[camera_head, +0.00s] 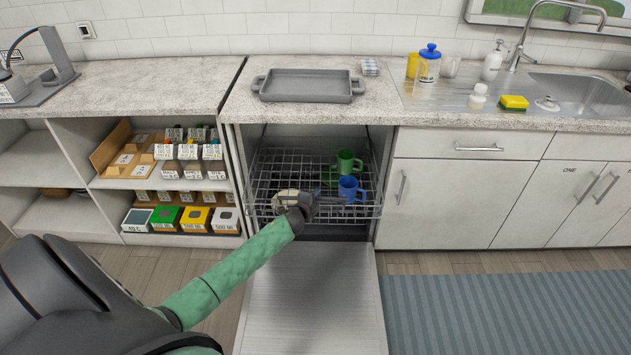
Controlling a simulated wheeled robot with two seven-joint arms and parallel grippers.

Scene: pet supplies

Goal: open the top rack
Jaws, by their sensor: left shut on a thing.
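The wire rack (262,182) sits inside the open dishwasher, under the counter. It holds a green mug (346,161), a blue mug (350,189) and a pale round dish (286,197). My left gripper (338,200) is at the rack's front edge, just in front of the blue mug, and is shut on the rack. The fingertips are small and dark against the wires, so the exact grip is hard to see. My left forearm hides part of the rack's front. My right gripper is not in view.
The dishwasher door (312,300) is folded down in front, below my left arm. A grey tray (308,86) lies on the counter above. Open shelves with boxes (195,219) stand left, closed cabinets (450,200) right. A striped rug (500,310) covers the floor at right.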

